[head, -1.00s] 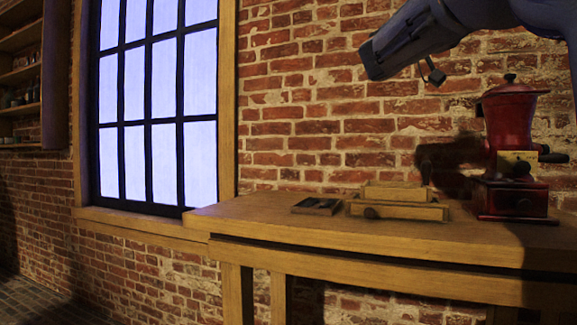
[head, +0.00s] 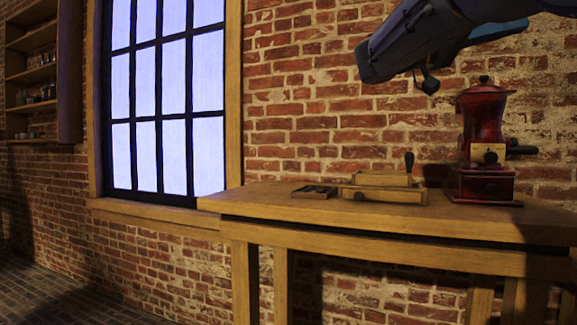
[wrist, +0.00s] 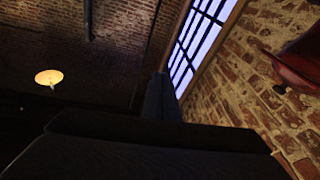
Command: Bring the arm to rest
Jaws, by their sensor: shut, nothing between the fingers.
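My arm reaches in from the top right of the head view, and my gripper (head: 366,64) is at its left end. It hangs in the air in front of the brick wall, above the wooden table (head: 400,222) and apart from everything on it. The gripper is shut and empty. In the wrist view the dark gripper body (wrist: 160,150) fills the bottom, with the window, the ceiling and a lamp (wrist: 48,77) beyond it.
A red grinder (head: 484,150) stands on the table at the right. A wooden box (head: 388,195) with a dark upright handle and a small dark tray (head: 314,191) lie left of it. A window (head: 165,100) and shelves (head: 35,70) are further left. The air left of the gripper is clear.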

